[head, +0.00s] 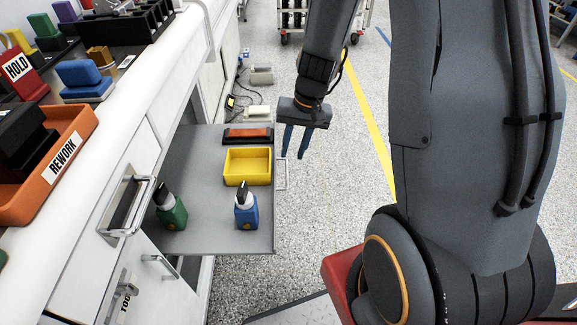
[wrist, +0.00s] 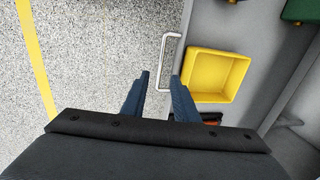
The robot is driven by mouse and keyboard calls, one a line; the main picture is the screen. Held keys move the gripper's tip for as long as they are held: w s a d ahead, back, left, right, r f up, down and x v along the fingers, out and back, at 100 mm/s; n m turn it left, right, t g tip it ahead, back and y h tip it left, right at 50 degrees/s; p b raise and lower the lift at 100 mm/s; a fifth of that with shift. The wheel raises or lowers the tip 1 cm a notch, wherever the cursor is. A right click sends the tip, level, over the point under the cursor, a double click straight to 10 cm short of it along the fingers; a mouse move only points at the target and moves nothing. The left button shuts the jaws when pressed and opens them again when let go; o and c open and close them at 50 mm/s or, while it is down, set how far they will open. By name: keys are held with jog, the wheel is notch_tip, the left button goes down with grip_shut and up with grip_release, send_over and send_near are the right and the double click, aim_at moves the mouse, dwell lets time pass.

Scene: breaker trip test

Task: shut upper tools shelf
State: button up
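The upper tools shelf (head: 207,222) is a grey pull-out tray that stands extended from the white bench. Its pale bar handle (head: 282,174) is on the tray's outer edge. On the tray are a yellow bin (head: 247,166), a green bottle (head: 171,207), a blue bottle (head: 246,207) and an orange-and-black item (head: 247,136). My gripper (head: 293,157) is open, with blue fingers pointing down near the handle. In the wrist view the handle (wrist: 164,62) lies just beyond the fingertips (wrist: 159,76), roughly in line with the gap between them. I cannot tell whether they touch.
The bench front has another drawer handle (head: 129,208) and a lower handle (head: 162,264). An orange REWORK tray (head: 73,139) sits on the bench top. Small devices with cables (head: 258,75) lie on the floor behind the shelf.

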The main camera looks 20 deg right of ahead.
aim_at(287, 170)
jog(key=f, duration=0.4)
jog(key=a+f+b, duration=0.1)
jog(key=f, duration=0.1)
jog(key=shift+w, duration=0.15)
grip_shut()
dwell(1.3)
